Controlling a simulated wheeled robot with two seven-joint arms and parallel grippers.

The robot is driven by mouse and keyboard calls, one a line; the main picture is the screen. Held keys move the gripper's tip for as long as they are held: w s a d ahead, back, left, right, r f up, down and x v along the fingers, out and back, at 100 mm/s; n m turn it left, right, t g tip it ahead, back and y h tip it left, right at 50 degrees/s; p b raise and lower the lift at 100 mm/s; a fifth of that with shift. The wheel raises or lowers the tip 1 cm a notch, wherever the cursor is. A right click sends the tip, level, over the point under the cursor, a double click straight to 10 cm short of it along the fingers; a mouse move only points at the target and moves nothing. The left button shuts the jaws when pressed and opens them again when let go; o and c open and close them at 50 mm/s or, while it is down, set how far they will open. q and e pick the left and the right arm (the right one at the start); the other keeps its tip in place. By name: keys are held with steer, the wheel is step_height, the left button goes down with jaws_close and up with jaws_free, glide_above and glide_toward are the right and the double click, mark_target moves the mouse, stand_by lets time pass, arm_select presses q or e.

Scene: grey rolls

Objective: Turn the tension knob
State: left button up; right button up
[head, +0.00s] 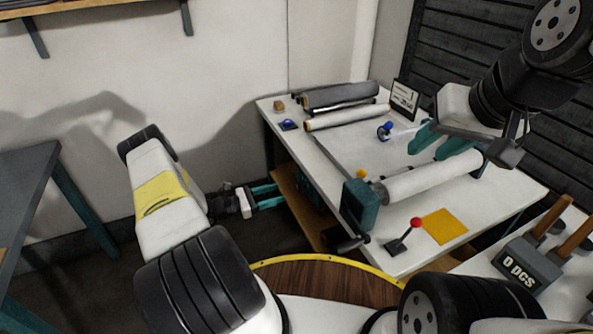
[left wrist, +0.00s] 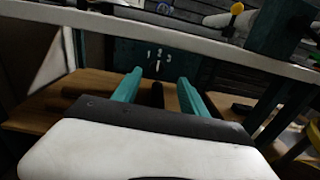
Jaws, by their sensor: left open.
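A dark teal panel (left wrist: 172,66) under the tabletop carries the white marks 1, 2, 3 and a short white line below them. A dark round part (left wrist: 157,94) shows below these marks, between my fingers in the picture; I cannot tell whether it is the tension knob. My left gripper (head: 277,195) is open beside the table's left side, below the top. In the left wrist view its two teal fingers (left wrist: 157,88) are apart, pointing at the panel, with nothing clearly held. My right gripper (head: 436,143) is open above the tabletop, near the white roll (head: 430,177).
The white worktable (head: 325,185) bears grey and white rolls (head: 340,95), a teal block (head: 360,205), a red-tipped lever (head: 404,237) and a yellow square (head: 445,226). A wooden shelf (left wrist: 55,98) lies below the top. A dark table (head: 30,190) stands at left.

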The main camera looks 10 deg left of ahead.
mark_target(301, 187)
arm_select(q)
steer(key=x, duration=0.7)
steer(key=shift+w+f, duration=0.3)
steer(key=shift+d, duration=0.1)
steer(key=shift+c, duration=0.2)
jaws_close()
